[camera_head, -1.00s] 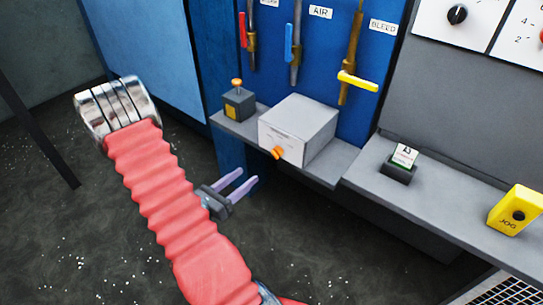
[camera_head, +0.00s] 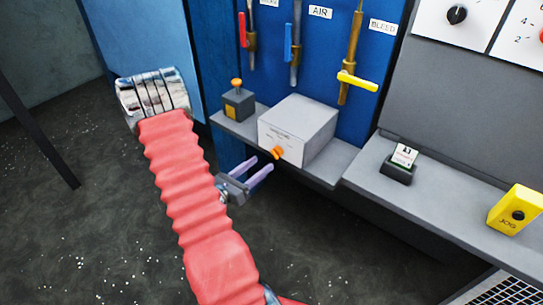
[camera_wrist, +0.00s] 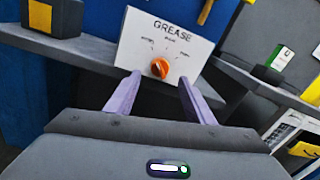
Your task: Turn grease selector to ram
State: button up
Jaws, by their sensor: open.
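The grease selector is a grey box (camera_head: 300,127) with a white front panel on the shelf. Its orange knob (camera_head: 277,152) sits low on that panel. In the wrist view the panel (camera_wrist: 139,38) reads GREASE, with several small position labels in an arc too blurred to read surely. The orange knob (camera_wrist: 160,68) shows there with a dark mark pointing up and left. My gripper (camera_head: 260,168) is open and empty, just in front of and below the knob. In the wrist view its two pale purple fingers (camera_wrist: 160,86) stand apart on either side below the knob, not visibly touching it.
A grey box with an orange button (camera_head: 237,100) stands left of the selector on the shelf. Red, blue and yellow valve handles (camera_head: 358,81) hang above. A card holder (camera_head: 398,170) and a yellow JOG box (camera_head: 517,211) stand to the right. The shelf edge runs close to my gripper.

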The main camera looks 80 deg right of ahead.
aim_at(273, 155)
jog(key=shift+x, duration=3.4)
jog(key=shift+c, duration=0.3)
jog(key=c, duration=0.9)
jog(key=shift+c, duration=0.4)
